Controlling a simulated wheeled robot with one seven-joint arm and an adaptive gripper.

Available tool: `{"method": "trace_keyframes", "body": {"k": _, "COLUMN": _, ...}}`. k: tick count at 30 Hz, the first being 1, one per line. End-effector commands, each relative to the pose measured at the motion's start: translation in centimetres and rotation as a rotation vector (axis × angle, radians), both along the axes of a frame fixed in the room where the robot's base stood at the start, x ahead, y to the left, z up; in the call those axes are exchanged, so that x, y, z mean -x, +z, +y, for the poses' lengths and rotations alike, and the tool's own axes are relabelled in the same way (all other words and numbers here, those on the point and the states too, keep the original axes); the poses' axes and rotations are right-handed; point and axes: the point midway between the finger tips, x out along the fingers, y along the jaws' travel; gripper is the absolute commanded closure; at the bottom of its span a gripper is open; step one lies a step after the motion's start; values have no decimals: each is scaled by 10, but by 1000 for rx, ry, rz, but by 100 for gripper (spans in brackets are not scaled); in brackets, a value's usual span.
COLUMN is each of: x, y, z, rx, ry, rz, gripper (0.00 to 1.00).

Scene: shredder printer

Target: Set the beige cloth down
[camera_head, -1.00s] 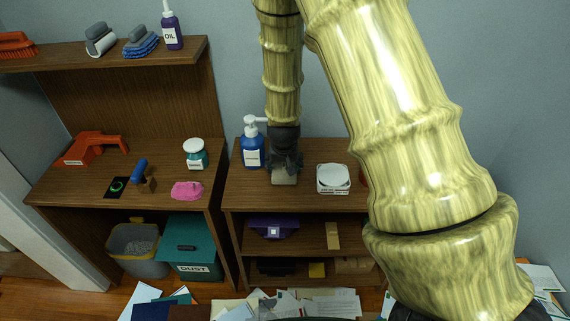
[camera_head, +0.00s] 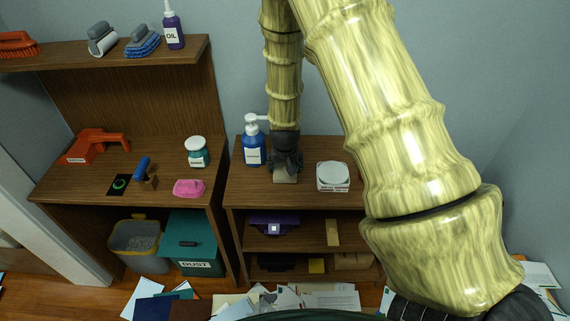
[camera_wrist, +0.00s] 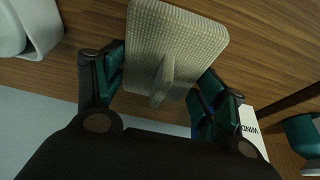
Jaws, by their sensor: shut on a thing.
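The beige cloth (camera_wrist: 185,40) is a flat, woven-looking square with a raised ridge, held between the two fingers of my gripper (camera_wrist: 160,85) in the wrist view. In the head view the cloth (camera_head: 285,177) shows as a small pale patch just below my gripper (camera_head: 286,165), over the top of the right wooden cabinet (camera_head: 300,198). My gripper is shut on the ridge. Whether the cloth touches the cabinet top cannot be told.
A pink cloth (camera_head: 188,188) lies on the left desk. Papers (camera_head: 320,299) cover the floor in front.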

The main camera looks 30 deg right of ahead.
Motion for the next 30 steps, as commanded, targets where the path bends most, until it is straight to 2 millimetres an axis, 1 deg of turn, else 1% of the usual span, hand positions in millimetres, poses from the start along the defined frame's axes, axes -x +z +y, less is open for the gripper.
{"method": "trace_keyframes", "body": {"k": 4, "x": 0, "y": -3, "z": 0, "rx": 0, "ry": 0, "rz": 0, "gripper": 49}}
{"method": "trace_keyframes", "body": {"k": 5, "x": 0, "y": -3, "z": 0, "rx": 0, "ry": 0, "rz": 0, "gripper": 25}}
{"method": "trace_keyframes", "body": {"k": 6, "x": 0, "y": -3, "z": 0, "rx": 0, "ry": 0, "rz": 0, "gripper": 18}}
{"method": "trace_keyframes", "body": {"k": 8, "x": 0, "y": -3, "z": 0, "rx": 0, "ry": 0, "rz": 0, "gripper": 8}}
{"method": "trace_keyframes", "body": {"k": 17, "x": 0, "y": -3, "z": 0, "rx": 0, "ry": 0, "rz": 0, "gripper": 8}}
{"method": "trace_keyframes", "body": {"k": 22, "x": 1, "y": 2, "z": 0, "rx": 0, "ry": 0, "rz": 0, "gripper": 8}}
{"method": "trace_keyframes", "body": {"k": 26, "x": 4, "y": 12, "z": 3, "rx": 0, "ry": 0, "rz": -2, "gripper": 8}}
{"method": "trace_keyframes", "body": {"k": 30, "x": 10, "y": 29, "z": 6, "rx": 1, "ry": 0, "rz": -2, "gripper": 8}}
